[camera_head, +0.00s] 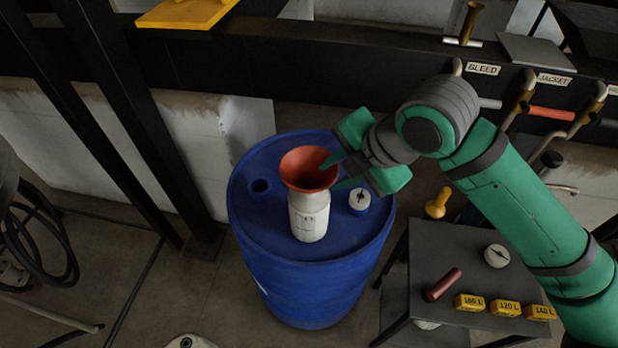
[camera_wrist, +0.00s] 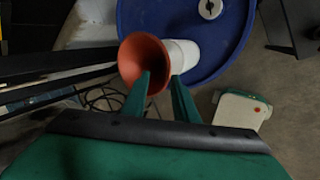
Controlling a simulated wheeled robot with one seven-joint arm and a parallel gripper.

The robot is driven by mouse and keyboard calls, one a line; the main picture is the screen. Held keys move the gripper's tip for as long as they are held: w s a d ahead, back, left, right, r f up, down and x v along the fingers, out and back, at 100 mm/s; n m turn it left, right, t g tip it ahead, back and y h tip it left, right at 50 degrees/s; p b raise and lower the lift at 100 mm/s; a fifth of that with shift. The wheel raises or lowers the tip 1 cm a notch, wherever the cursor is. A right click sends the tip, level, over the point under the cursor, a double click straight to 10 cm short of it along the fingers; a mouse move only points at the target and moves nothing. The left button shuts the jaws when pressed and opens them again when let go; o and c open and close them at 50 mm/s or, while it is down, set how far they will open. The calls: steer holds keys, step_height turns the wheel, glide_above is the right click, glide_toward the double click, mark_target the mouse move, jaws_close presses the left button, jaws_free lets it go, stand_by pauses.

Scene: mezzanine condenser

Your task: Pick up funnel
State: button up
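The orange-red funnel (camera_head: 303,165) stands in the top of a white bottle (camera_head: 308,222) on the blue drum (camera_head: 262,238). The funnel's wide mouth faces up. My gripper (camera_head: 329,175) is at the right side of the funnel's cone, its fingers apart. In the wrist view the funnel (camera_wrist: 133,52) shows beyond my gripper (camera_wrist: 162,75). One finger overlaps the funnel's mouth and the other lies just right of its rim, with a visible gap between them. I cannot tell whether either finger touches the funnel. The funnel's spout is hidden.
A dark side table (camera_head: 456,262) at right holds a red-handled item (camera_head: 443,284) and yellow blocks (camera_head: 505,308). A black beam (camera_head: 300,62) with valves runs behind.

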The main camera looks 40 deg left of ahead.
mark_target(323, 181)
steer(key=shift+d+x, duration=0.1)
steer(key=shift+x, duration=1.65)
steer(key=shift+d+x, duration=0.15)
steer(key=shift+x, duration=1.6)
steer(key=shift+f, duration=0.15)
jaws_close()
